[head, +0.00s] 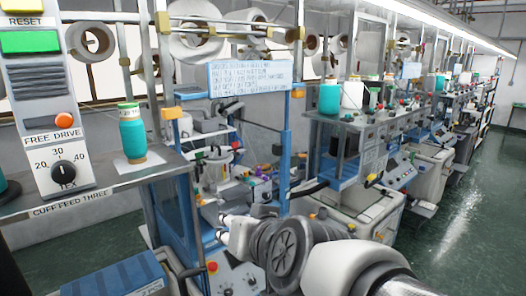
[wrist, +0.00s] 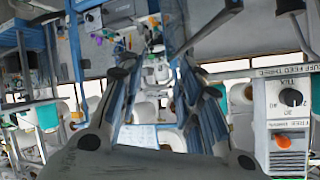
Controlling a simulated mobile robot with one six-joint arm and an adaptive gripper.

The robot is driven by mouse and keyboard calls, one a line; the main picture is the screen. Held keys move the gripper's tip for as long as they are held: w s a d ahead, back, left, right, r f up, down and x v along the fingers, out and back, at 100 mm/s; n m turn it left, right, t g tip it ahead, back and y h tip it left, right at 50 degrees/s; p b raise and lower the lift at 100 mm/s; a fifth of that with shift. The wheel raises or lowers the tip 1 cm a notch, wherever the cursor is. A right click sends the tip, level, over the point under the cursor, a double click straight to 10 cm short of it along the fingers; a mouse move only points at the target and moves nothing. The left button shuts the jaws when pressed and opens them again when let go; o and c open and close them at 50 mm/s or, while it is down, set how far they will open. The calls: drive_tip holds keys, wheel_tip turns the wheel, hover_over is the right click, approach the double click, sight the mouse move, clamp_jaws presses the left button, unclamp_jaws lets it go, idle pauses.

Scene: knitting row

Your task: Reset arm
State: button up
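My gripper (wrist: 156,62) shows in the wrist view with its two dark fingers spread apart. I see nothing held between them; the background machinery shows through the gap. In the head view my arm reaches in from the lower right, in front of the blue-framed knitting machine (head: 184,215). Its far end is near the middle of the picture, and the fingers are too small there to judge. The wrist view is turned upside down, with the control panel (wrist: 285,112) at its right.
A teal yarn cone (head: 132,138) stands on the shelf (head: 100,188) at left, beside the dial panel (head: 58,150). A sign board (head: 250,77) hangs above the machine. More machines line the row to the right. The green aisle floor (head: 465,215) at right is clear.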

drive_tip(key=s+d+f+g+h, duration=0.2)
drive_tip(key=s+d+f, duration=0.2)
drive_tip(key=s+d, duration=0.2)
drive_tip(key=s+d+f+m+g+h, duration=0.1)
drive_tip(key=s+d+f+g+h, duration=0.15)
drive_tip(key=s+d, duration=0.45)
drive_tip(key=s+d+f+g+h, duration=0.1)
drive_tip(key=s+d+f, duration=0.3)
drive_tip(key=s+d, duration=0.2)
wheel_tip(320, 180, down, 20)
drive_tip(key=s+g+b, duration=0.1)
drive_tip(key=s+b, duration=0.1)
drive_tip(key=b, duration=1.5)
drive_tip(key=shift+a+b, duration=0.2)
drive_tip(key=shift+b, duration=0.1)
